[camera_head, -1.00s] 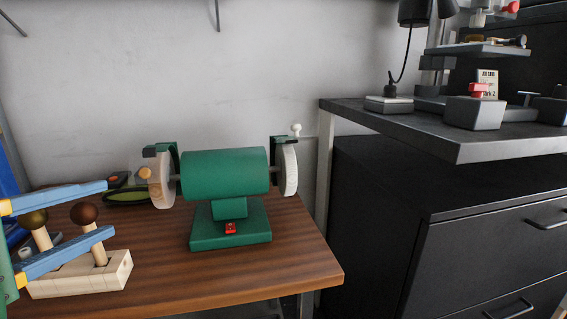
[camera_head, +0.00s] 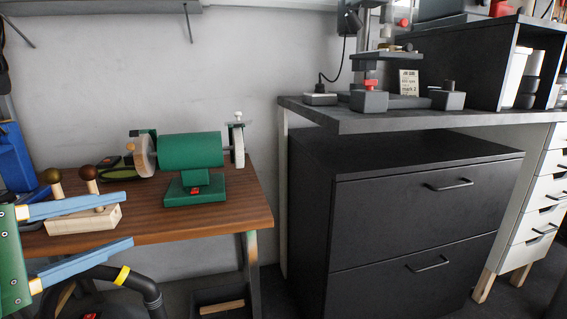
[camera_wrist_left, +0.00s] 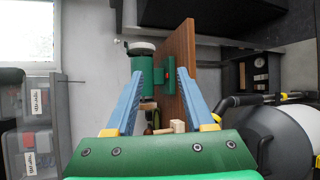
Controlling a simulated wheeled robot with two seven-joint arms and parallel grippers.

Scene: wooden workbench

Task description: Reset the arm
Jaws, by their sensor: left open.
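My left gripper (camera_head: 128,221) comes in from the left in the head view. Its two blue fingers are spread wide with nothing between them. They are in front of the wooden workbench (camera_head: 236,207). In the left wrist view the open fingers (camera_wrist_left: 158,84) point toward the green bench grinder (camera_wrist_left: 138,66). My right gripper is not in view.
The green bench grinder (camera_head: 190,152) stands on the workbench. A pale wooden block (camera_head: 84,219) with round-topped pegs sits behind the left fingers. A black hose (camera_head: 140,284) runs below the bench. A black cabinet (camera_head: 420,215) stands right.

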